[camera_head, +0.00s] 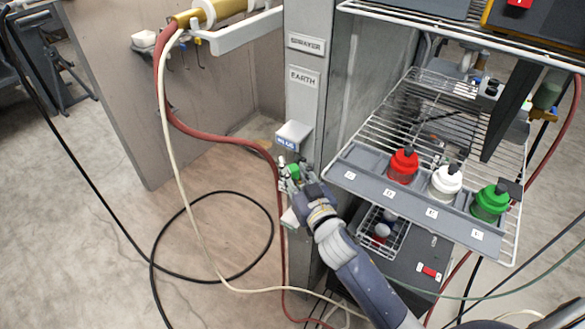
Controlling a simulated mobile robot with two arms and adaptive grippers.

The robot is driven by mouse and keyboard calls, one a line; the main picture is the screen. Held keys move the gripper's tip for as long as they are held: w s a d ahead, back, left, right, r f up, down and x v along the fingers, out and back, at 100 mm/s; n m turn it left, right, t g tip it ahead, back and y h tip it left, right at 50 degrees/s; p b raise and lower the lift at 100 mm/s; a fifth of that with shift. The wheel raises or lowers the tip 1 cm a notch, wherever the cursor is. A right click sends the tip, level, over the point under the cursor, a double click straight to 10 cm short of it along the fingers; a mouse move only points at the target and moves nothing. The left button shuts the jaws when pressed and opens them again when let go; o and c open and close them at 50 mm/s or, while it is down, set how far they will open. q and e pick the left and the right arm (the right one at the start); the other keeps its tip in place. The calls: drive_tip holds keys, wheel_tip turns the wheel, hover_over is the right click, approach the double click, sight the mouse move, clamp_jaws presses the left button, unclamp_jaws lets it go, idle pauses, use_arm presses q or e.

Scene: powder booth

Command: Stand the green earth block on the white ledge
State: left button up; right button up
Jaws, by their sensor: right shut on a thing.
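The green earth block (293,171) is small in the head view, at the front of the grey post. My right gripper (289,179) is shut on it, with the arm reaching in from the lower right. The fingers hide much of the block, and its tilt is hard to tell. A white ledge (294,131) with a blue label on its front juts from the post just above the gripper. A smaller white piece (290,217) shows below the gripper, partly hidden. My left gripper is not in view.
The post (304,90) carries an EARTH sign (303,77). A red hose (225,139) and a pale cable (183,190) hang close left of the gripper. A wire rack (400,125) with red (403,166), white (446,183) and green (490,204) bottles stands right.

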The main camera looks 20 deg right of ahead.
drive_tip(key=shift+f, duration=0.1)
drive_tip(key=o, duration=1)
drive_tip(key=shift+d, duration=0.1)
